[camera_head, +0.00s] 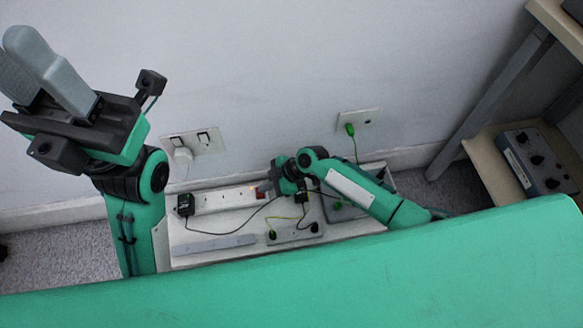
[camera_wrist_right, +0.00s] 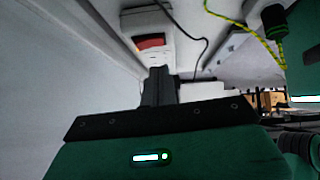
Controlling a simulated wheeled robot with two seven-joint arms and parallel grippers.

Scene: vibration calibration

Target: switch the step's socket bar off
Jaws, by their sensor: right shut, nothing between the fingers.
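The white socket bar (camera_head: 225,199) lies along the back of the pale step (camera_head: 180,262), against the wall. A black plug (camera_head: 185,205) is in its left end. Its red rocker switch (camera_wrist_right: 150,41) shows in the right wrist view, just beyond my fingertips; whether it is on or off is unclear. My right gripper (camera_head: 264,187) is at the bar's right end, shut and empty; its dark fingers also show in the wrist view (camera_wrist_right: 158,73). Contact with the switch cannot be made out. My left gripper (camera_head: 18,45) is raised at the upper left, away from the bar.
A grey strip (camera_head: 214,245) and a plate with cables (camera_head: 292,234) lie on the step. Wall sockets hold a white plug (camera_head: 183,159) and a green plug (camera_head: 350,130). A shelf with a control box (camera_head: 536,162) stands at the right.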

